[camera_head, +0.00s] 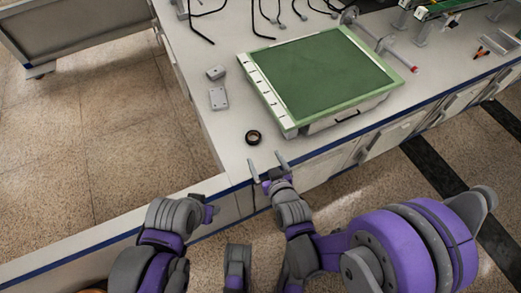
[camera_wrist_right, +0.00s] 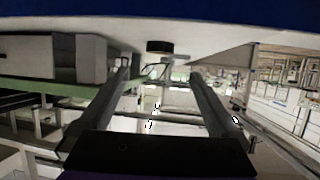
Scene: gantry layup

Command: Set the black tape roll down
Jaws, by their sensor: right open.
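The black tape roll (camera_head: 253,137) lies flat on the pale bench top, near its front corner and left of the green mat. It also shows in the right wrist view (camera_wrist_right: 159,46), resting on the bench surface, which appears upside down there. My right gripper (camera_head: 267,163) is at the bench's front edge, just in front of the roll. Its two fingers are apart with nothing between them, and they also show in the right wrist view (camera_wrist_right: 160,82). The roll is beyond the fingertips, apart from them. My left gripper (camera_head: 210,211) is low at the left, away from the roll; its fingers are unclear.
A green cutting mat (camera_head: 318,72) on a drawer box stands right of the roll. Two small grey blocks, one nearer (camera_head: 218,98) and one farther (camera_head: 216,72), lie behind the roll. Black hooked rods (camera_head: 262,25) stand farther back. Bench top around the roll is clear.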

